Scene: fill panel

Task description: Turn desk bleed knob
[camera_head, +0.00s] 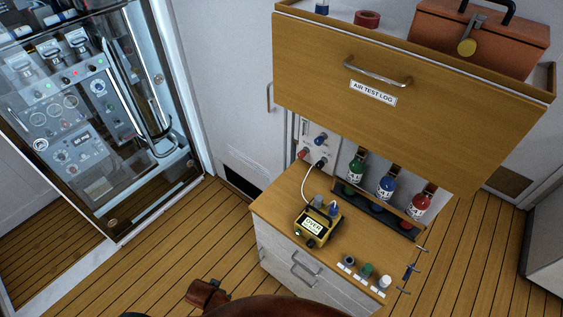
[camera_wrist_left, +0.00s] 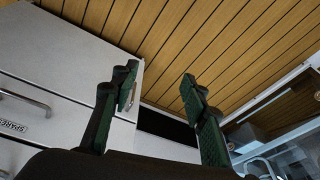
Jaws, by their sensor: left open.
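A small white panel (camera_head: 309,133) stands at the back left of the desk (camera_head: 277,204), under the raised wooden lid. It carries a blue knob (camera_head: 321,140), a red knob (camera_head: 303,154) and a black fitting (camera_head: 322,162). I cannot read a label telling which is the bleed knob. A white hose (camera_head: 305,188) runs from the fitting area to a yellow meter (camera_head: 317,227) showing "OVER". My left gripper (camera_wrist_left: 158,78) is open and empty in the left wrist view, above the floor beside white drawer fronts. The panel does not show there. My right gripper is not in view.
The wooden front marked "AIR TEST LOG" (camera_head: 400,120) overhangs the desk. A glass-doored cabinet (camera_head: 157,95) stands left; plank floor (camera_head: 190,240) between is clear.

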